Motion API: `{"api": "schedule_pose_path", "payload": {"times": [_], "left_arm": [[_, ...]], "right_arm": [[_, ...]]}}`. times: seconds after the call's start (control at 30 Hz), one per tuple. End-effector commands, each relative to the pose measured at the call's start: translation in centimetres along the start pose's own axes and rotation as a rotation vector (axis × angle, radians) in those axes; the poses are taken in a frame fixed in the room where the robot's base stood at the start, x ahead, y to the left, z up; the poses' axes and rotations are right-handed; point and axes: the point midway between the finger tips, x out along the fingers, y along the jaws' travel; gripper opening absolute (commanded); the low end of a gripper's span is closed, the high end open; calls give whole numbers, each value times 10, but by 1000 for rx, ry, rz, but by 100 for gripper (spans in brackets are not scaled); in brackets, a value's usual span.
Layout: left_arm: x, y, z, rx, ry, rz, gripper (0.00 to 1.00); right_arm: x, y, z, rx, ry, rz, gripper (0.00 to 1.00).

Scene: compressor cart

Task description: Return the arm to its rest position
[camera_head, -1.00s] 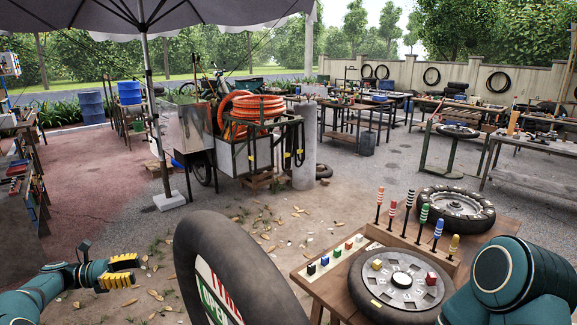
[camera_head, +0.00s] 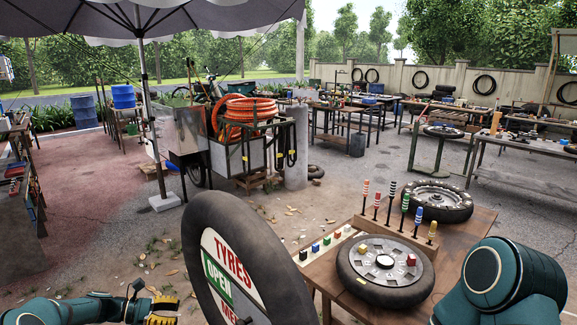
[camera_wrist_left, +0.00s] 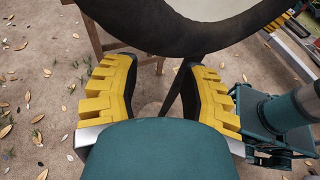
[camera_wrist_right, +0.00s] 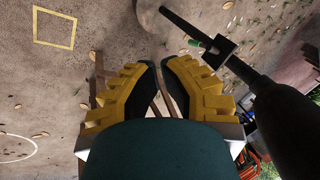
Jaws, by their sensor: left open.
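My left gripper (camera_head: 162,308) is low at the left of the head view, left of the upright tyre sign. In the left wrist view its yellow fingers (camera_wrist_left: 158,75) stand apart with nothing between them, and the dark tyre curves across just beyond the tips. My right arm (camera_head: 512,283) fills the lower right of the head view, and its hand is hidden there. In the right wrist view the right gripper's yellow fingers (camera_wrist_right: 159,65) are close together with a narrow gap. No held object is visible between them.
The tyre sign (camera_head: 215,225) stands between my arms. A wooden table (camera_head: 470,240) at the right holds a wheel (camera_head: 385,270), another tyre (camera_head: 441,203), coloured tools and small blocks. The compressor cart (camera_head: 225,160) is further back. Open ground lies left of the sign.

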Motion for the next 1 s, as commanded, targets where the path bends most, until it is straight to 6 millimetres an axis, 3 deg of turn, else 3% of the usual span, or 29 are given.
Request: {"api": "schedule_pose_path", "payload": {"times": [0.03, 0.2, 0.4, 0.53, 0.7, 1.0], "left_arm": [[25, -15, -16, 13, 60, -28, 43], [93, -80, -73, 150, 299, -141, 43], [138, -175, -122, 423, 528, -332, 43], [150, -238, -138, 651, 625, -468, 43], [153, -305, -140, 950, 678, -612, 43], [150, -380, -118, 1335, 658, -741, 43]], "right_arm": [[0, 0, 0, 0, -1, 0, 0], [0, 0, 0, 0, -1, 0, 0], [0, 0, 0, 0, -1, 0, 0], [0, 0, 0, 0, -1, 0, 0], [0, 0, 0, 0, -1, 0, 0], [0, 0, 0, 0, -1, 0, 0]]}}
